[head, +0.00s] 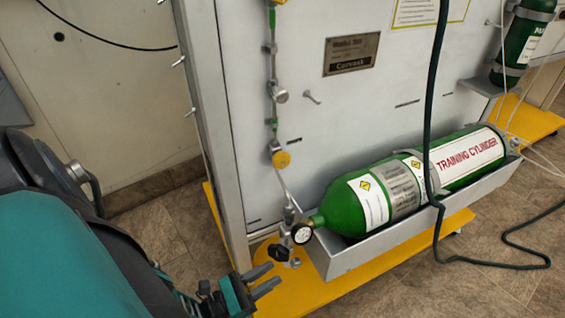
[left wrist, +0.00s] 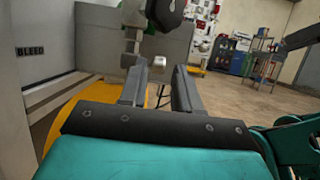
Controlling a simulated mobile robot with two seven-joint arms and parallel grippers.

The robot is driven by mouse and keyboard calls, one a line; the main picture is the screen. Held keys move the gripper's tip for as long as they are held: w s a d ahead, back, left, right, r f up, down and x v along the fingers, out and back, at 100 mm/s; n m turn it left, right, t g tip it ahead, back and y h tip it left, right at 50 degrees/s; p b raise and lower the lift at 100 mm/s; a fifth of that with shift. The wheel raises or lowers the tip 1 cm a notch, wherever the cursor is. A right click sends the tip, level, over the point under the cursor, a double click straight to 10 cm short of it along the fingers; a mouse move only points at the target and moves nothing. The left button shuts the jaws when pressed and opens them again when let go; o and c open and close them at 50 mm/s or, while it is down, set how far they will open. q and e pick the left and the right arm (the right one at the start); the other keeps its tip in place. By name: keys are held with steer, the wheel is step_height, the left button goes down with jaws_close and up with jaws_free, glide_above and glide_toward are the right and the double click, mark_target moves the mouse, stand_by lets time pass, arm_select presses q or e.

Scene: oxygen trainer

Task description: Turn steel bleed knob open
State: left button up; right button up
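A small steel knob (head: 294,263), which looks like the bleed knob, sits low below the cylinder's gauge, just right of a black knob (head: 278,252). In the left wrist view a short steel piece (left wrist: 158,62) shows between and beyond my fingertips; the black knob (left wrist: 165,12) hangs above it. A "BLEED" label (left wrist: 31,51) is on the panel at left. My left gripper (head: 270,277) is open, its two fingers apart, pointing at the steel knob from the left and slightly below. It also shows in the left wrist view (left wrist: 159,78), with nothing gripped. My right gripper is out of view.
A green training cylinder (head: 345,212) lies in a grey metal tray (head: 365,250) on a yellow base (head: 320,287). A pressure gauge (head: 302,233) is above the steel knob. A dark hose (head: 433,150) hangs in front of the cylinder. The floor at left is clear.

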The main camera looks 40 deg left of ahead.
arm_select(q)
steer(key=s+a, duration=0.3)
steer(key=s, duration=0.5)
steer(key=shift+s+a, duration=0.25)
